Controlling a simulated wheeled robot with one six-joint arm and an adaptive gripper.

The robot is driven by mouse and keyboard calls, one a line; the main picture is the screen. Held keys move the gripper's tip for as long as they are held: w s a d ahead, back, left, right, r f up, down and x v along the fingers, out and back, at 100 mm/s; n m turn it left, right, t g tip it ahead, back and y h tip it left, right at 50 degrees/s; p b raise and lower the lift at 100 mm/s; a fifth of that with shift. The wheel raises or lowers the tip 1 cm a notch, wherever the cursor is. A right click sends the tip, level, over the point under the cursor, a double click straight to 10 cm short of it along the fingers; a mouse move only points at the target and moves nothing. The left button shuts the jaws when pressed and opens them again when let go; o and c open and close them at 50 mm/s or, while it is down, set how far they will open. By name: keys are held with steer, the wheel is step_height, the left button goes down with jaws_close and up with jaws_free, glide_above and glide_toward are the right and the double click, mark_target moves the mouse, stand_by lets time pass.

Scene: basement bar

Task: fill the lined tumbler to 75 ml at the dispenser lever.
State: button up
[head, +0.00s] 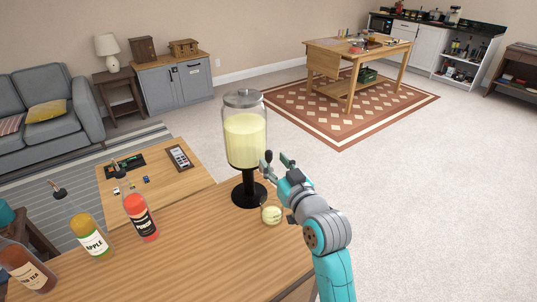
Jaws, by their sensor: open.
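The glass dispenser (245,145) stands upright on a black stand on the wooden counter, mostly full of pale yellow liquid. A small dark knob, which looks like the dispenser lever (268,156), shows on its right side. My gripper (277,162) is open at the lever, its fingertips on either side of it in the picture; I cannot tell whether they touch. The small clear tumbler (271,213) stands on the counter below, right of the stand's foot. It looks pale yellow inside, but its lines and exact level are too small to read.
Three bottles stand left on the counter (185,235): a red one (141,217), a yellow one labelled apple (90,238) and a brown tea one (25,268). A low table (190,183) is behind. Open carpet lies to the right.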

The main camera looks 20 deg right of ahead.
mark_target(271, 157)
steer(key=shift+w+a, duration=0.15)
steer(key=shift+w, duration=0.95)
steer(key=shift+w+a, duration=0.1)
steer(key=shift+w, duration=0.95)
jaws_close()
